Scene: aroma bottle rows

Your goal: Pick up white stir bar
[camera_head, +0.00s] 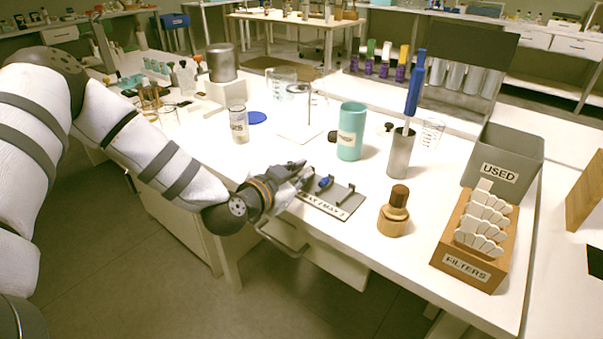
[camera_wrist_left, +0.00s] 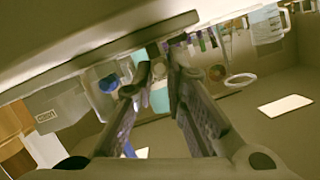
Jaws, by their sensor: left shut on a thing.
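My left gripper (camera_head: 301,173) is over the left end of a grey labelled tray (camera_head: 343,202) near the table's front edge. A small blue piece (camera_head: 325,183) and dark pieces stand on the tray. In the left wrist view the two fingers of my left gripper (camera_wrist_left: 157,66) are close together with a narrow gap. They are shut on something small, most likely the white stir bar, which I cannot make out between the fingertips. No white stir bar shows on the visible part of the tray. My right gripper is not in view.
A teal bottle (camera_head: 351,131) stands behind the tray. To the right are a brown-capped bottle (camera_head: 394,212), a metal cylinder (camera_head: 400,156) holding a blue-handled tool, a wooden filters box (camera_head: 470,268) and a grey USED bin (camera_head: 503,160). A glass jar (camera_head: 239,124) stands behind my left arm.

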